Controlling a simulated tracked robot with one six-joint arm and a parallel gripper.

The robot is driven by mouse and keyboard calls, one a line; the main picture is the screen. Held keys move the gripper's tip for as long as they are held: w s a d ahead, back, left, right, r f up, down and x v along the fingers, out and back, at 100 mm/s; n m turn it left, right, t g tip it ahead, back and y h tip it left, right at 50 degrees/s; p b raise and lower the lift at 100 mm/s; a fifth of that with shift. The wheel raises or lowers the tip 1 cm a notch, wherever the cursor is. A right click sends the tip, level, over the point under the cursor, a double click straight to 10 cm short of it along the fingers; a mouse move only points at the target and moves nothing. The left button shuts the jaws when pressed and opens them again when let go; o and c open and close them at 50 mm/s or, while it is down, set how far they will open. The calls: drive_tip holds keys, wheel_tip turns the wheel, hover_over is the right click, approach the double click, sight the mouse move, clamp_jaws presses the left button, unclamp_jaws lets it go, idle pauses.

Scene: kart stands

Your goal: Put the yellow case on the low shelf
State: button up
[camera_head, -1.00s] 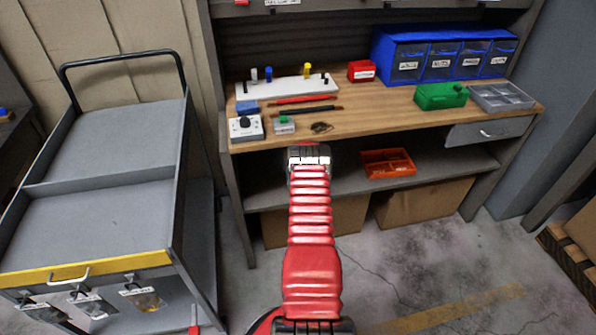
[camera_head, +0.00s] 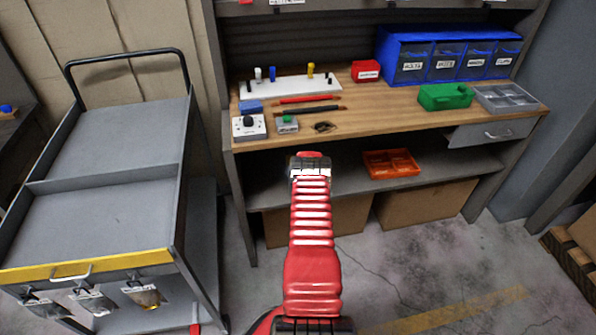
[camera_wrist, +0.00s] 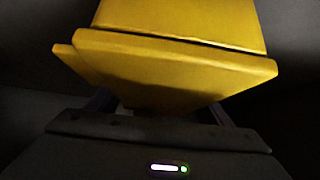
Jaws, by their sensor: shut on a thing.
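The yellow case (camera_wrist: 175,75) fills the upper middle of the wrist view, in my gripper (camera_wrist: 165,112), which is shut on it. The fingers show only as dark edges at either side of the case. In the head view my red arm reaches to the front of the low shelf (camera_head: 345,183), below the bench top, and hides the case and the fingers. I cannot tell whether the case touches the shelf.
An orange divided tray (camera_head: 391,163) stands on the low shelf, right of my arm. Cardboard boxes (camera_head: 425,205) stand under it. The bench top (camera_head: 375,117) above holds a green box, switch boxes and blue bins. A grey cart (camera_head: 100,215) stands at the left.

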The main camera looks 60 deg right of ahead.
drive_tip(key=shift+s+d, duration=0.1)
drive_tip(key=shift+s, duration=0.05)
drive_tip(key=o, duration=1.3)
drive_tip(key=shift+f, duration=0.1)
drive_tip(key=shift+s+r, duration=0.15)
drive_tip(key=shift+r, duration=0.1)
drive_tip(key=shift+v, duration=5.9)
